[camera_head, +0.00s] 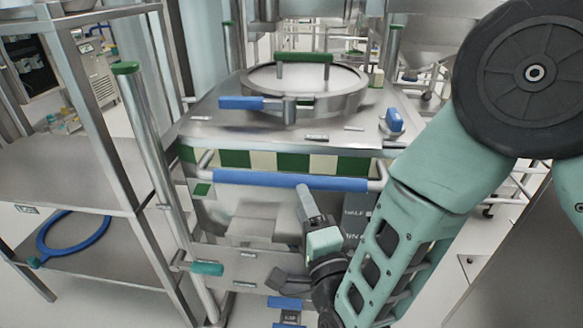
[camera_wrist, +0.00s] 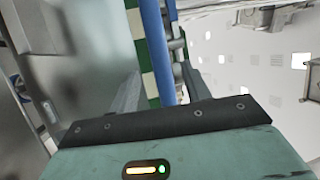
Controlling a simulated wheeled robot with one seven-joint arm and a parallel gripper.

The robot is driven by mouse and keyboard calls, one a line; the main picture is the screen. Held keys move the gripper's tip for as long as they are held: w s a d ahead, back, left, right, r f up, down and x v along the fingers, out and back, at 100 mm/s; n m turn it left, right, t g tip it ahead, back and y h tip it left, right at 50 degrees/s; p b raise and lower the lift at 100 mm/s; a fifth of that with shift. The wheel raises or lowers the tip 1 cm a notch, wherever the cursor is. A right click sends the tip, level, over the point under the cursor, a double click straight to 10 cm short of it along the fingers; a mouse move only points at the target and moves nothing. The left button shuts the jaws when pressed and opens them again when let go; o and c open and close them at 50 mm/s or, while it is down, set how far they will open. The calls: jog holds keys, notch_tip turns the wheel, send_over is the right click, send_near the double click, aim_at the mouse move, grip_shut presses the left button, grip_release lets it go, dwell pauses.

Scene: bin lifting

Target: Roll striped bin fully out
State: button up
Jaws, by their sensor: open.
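The striped bin (camera_head: 236,206) is a steel bin with a green and cream checked band (camera_head: 265,160) across its front. A blue horizontal handle bar (camera_head: 255,180) runs just below the band. The bar shows upright in the wrist view (camera_wrist: 154,40), with the checked band beside it. My gripper (camera_head: 306,197) is at the bin's front, its fingers pointing up toward the right part of the bar. In the wrist view my gripper (camera_wrist: 157,85) is open, and the bar runs into the gap between its fingers. Whether a finger touches the bar is hidden.
The bin stands inside a steel frame with a green-topped post (camera_head: 143,120) on the left. A steel shelf rack (camera_head: 75,165) is close on the left, with a blue ring (camera_head: 75,236) on its lower shelf. The bin's lid (camera_head: 340,88) has a blue lever (camera_head: 241,102).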

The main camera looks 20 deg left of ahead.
aim_at(292, 175)
jog(key=p+x, duration=0.1)
jog(key=x, duration=0.7)
jog(key=shift+w+a, duration=0.2)
grip_shut()
